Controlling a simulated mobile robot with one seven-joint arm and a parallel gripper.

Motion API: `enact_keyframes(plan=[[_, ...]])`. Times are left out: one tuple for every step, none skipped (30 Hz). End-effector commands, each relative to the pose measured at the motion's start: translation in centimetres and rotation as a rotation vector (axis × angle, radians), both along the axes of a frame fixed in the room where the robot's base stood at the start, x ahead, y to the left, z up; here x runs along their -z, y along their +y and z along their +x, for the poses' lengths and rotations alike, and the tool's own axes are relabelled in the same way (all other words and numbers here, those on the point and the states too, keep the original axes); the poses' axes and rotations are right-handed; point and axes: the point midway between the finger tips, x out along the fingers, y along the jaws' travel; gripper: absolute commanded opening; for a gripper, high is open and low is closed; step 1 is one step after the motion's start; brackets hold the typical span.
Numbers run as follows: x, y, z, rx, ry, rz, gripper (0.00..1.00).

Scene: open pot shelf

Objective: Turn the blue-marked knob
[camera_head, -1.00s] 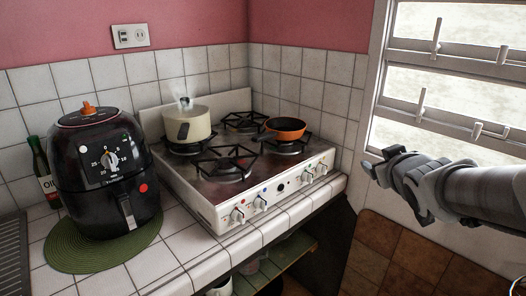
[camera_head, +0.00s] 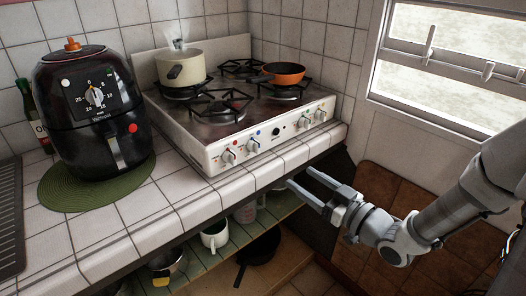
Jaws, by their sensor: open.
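The white stove (camera_head: 185,130) stands on the tiled counter, with a row of knobs along its front panel. A small blue mark shows above the second knob from the left, the blue-marked knob (camera_head: 253,146). A red mark shows near the leftmost knob (camera_head: 228,157). More knobs (camera_head: 307,121) sit at the panel's right end. My gripper (camera_head: 302,178) is open and empty, its two fingers pointing left toward the counter. It appears in front of and below the counter edge, to the lower right of the blue-marked knob and apart from it.
A steaming cream pot (camera_head: 180,69) and an orange pan (camera_head: 285,74) sit on the burners. A black air fryer (camera_head: 95,115) stands on a green mat (camera_head: 55,190) at left. The counter's front edge (camera_head: 225,200) overhangs a shelf with a white mug (camera_head: 214,235) and pans.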

Motion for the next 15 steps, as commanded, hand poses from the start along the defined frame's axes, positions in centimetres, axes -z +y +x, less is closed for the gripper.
enact_keyframes(plan=[[0.1,0.7,0.5,-0.005,-0.002,0.001,0.73],[0.1,1.1,0.9,-0.005,-0.002,0.001,0.73],[0.1,1.7,1.5,-0.005,-0.001,0.001,0.73],[0.1,2.1,1.9,-0.006,-0.001,0.0,0.73],[0.1,2.6,2.4,-0.005,-0.002,0.001,0.73],[0.1,3.3,3.0,-0.006,-0.001,0.0,0.73],[0.1,3.7,3.5,-0.004,-0.001,0.001,0.73],[0.1,4.2,4.0,-0.005,-0.002,-0.001,0.73],[0.1,4.8,4.6,-0.004,-0.002,0.001,0.73],[0.1,5.3,5.1,-0.004,-0.001,0.0,0.73],[0.2,5.8,5.5,-0.004,-0.001,0.001,0.73],[0.2,6.3,6.2,-0.004,-0.001,0.0,0.73],[0.2,6.8,6.7,-0.004,-0.001,-0.001,0.73],[0.1,7.3,7.1,-0.004,-0.001,0.0,0.73],[0.1,7.9,7.7,-0.003,0.0,0.0,0.73]])
